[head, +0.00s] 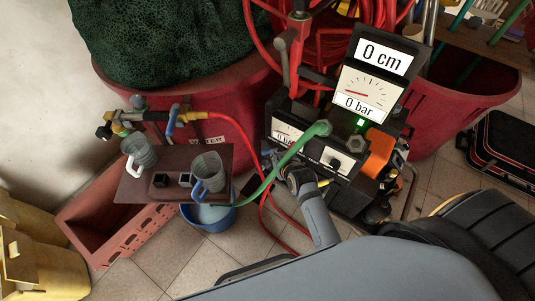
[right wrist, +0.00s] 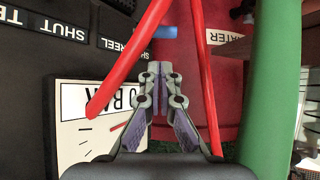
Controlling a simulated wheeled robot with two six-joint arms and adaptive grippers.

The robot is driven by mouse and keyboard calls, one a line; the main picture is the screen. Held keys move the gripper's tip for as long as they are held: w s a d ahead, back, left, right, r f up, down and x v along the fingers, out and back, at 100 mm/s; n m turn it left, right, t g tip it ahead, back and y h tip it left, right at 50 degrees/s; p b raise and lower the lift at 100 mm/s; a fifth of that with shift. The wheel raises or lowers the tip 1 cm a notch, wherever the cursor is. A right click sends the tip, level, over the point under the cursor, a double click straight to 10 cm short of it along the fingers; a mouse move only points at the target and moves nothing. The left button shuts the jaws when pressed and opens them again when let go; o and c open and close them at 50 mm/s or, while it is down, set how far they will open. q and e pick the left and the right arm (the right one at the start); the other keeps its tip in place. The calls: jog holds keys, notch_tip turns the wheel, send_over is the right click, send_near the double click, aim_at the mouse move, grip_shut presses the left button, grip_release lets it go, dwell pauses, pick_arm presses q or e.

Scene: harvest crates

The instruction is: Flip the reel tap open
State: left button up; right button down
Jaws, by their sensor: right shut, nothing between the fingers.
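A label reading REEL (right wrist: 126,50) shows upside down on the dark pump panel in the right wrist view. A red bar (right wrist: 130,70) with a rounded end slants past this label and over a gauge face; I cannot tell for certain whether it is the reel tap's lever. A short blue piece (right wrist: 166,32) shows beside the label. My right gripper (right wrist: 158,68) is shut and empty, just right of the red bar; whether they touch is unclear. In the head view my right gripper (head: 272,158) is at the pump unit's left front. My left gripper is out of view.
A green hose (head: 290,150) arches close to my right gripper. The pump unit (head: 340,153) carries displays of 0 cm and 0 bar. A brown shelf (head: 150,187) with mugs stands left, above a blue bucket (head: 215,222). Red hoses run nearby.

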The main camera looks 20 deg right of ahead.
aim_at(268, 150)
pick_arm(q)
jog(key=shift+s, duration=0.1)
pick_arm(e)
jog(key=shift+w+r, duration=0.1)
jog(key=shift+r, duration=0.2)
jog(key=b+x, duration=0.2)
jog(key=x, duration=0.7)
jog(key=shift+f, duration=0.15)
pick_arm(q)
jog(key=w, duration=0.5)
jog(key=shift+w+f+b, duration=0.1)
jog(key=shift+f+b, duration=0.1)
jog(key=shift+b, duration=0.1)
pick_arm(e)
jog(key=shift+w+f, duration=0.25)
jog(key=shift+w, duration=0.15)
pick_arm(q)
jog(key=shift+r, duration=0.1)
pick_arm(e)
jog(key=shift+d+r, duration=0.1)
